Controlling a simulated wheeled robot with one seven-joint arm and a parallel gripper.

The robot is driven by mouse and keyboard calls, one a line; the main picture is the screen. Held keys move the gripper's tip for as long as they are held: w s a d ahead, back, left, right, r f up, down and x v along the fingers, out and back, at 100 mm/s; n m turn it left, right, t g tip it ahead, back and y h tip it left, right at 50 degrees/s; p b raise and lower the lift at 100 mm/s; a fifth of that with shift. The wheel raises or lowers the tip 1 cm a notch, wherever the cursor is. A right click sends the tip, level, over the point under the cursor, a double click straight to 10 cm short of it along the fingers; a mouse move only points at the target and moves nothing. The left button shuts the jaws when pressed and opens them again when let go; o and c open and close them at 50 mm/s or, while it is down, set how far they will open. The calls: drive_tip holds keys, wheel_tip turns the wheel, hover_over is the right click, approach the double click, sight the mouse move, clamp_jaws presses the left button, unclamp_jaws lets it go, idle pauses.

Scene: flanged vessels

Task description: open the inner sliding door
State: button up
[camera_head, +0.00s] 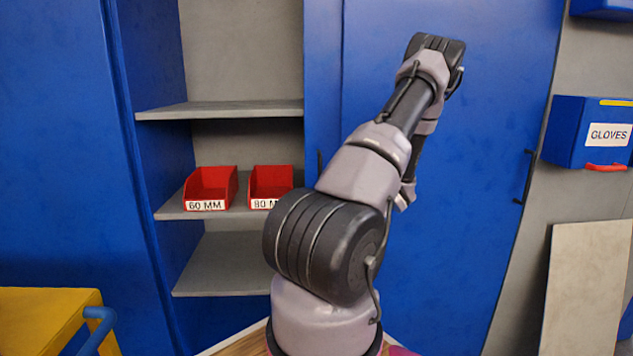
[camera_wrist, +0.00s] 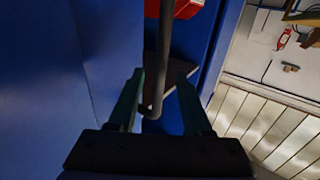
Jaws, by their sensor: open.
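The blue inner sliding door (camera_head: 323,70) shows in the head view as a narrow strip beside a wider blue door panel (camera_head: 440,240). Its dark bar handle (camera_head: 320,160) is near the strip's left part, partly hidden by my arm. In the wrist view my gripper (camera_wrist: 158,90) is open, with one finger on each side of a dark bar handle (camera_wrist: 153,60). The bar's bent end is between the fingers; I cannot tell whether either finger touches it. In the head view my gripper is hidden behind my arm.
Left of the door the cabinet is open, with grey shelves (camera_head: 220,110) and red bins marked 60 MM (camera_head: 210,188) and 80 M (camera_head: 270,185). The wider panel has another dark handle (camera_head: 526,176). A blue GLOVES box (camera_head: 590,132) hangs at right; a yellow cart (camera_head: 50,315) stands lower left.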

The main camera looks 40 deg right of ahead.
drive_tip(key=v, duration=0.4)
drive_tip(key=shift+s, duration=0.25)
drive_tip(key=shift+d, duration=0.1)
